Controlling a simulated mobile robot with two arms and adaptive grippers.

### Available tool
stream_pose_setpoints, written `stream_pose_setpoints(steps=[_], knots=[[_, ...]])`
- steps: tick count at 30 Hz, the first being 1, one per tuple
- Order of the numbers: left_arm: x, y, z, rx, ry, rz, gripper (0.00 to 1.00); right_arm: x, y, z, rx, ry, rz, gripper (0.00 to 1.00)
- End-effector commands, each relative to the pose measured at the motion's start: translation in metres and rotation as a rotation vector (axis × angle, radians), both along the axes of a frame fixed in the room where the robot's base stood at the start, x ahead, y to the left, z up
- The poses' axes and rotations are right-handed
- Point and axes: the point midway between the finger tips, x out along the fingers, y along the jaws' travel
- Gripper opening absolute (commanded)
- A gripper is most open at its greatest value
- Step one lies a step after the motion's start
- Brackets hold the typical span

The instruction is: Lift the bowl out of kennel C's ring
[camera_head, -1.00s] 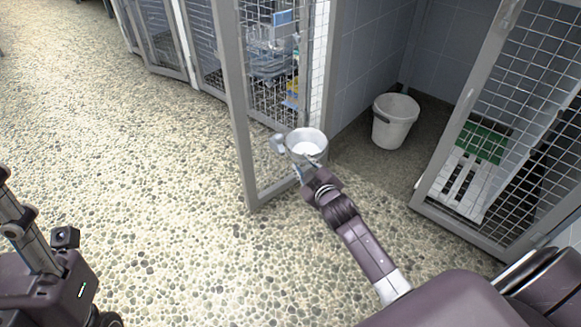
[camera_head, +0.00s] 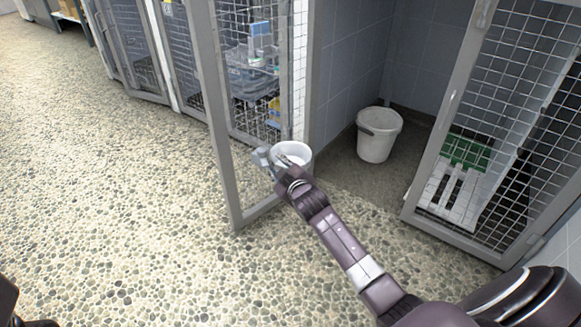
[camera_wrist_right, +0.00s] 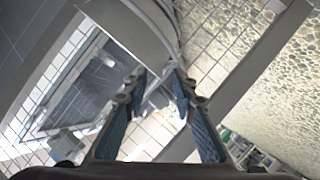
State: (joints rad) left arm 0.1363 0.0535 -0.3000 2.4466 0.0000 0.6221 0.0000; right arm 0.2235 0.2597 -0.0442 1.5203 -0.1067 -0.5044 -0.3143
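A white, round bowl (camera_head: 294,151) sits at the edge of the open, grey-framed mesh door, beside a small grey fitting (camera_head: 262,157). The ring under the bowl is hidden or too small to make out. My right gripper (camera_head: 277,163) is at the bowl's near left side and covers part of it. In the right wrist view, its two blue-padded fingers (camera_wrist_right: 161,78) stand apart with a gap between the tips. The bowl's curved grey wall (camera_wrist_right: 135,22) shows just beyond them. I cannot tell whether the rim lies between the tips. My left gripper is not in view.
A white bucket (camera_head: 378,140) stands on the floor inside the open kennel. The door's upright bar (camera_head: 217,130) is close left of my right gripper. Another mesh door (camera_head: 490,150) stands at the right. The pebbled floor (camera_head: 110,200) at the left is clear.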

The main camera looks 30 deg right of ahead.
Motion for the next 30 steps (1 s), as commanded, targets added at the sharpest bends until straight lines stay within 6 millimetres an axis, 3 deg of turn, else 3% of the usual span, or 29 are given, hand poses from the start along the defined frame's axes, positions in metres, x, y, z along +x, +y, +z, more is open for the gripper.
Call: stream_pose_setpoints(steps=[10,17,30], knots=[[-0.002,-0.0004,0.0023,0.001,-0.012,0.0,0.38,0.0046,-0.0008,-0.001,-0.001,0.0,0.0,0.25],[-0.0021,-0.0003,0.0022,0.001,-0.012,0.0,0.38,0.0045,-0.0008,-0.0011,-0.001,0.0,0.0,0.0],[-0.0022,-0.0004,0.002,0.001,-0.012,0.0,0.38,0.0044,-0.001,-0.0013,-0.001,0.001,0.0,0.0]])
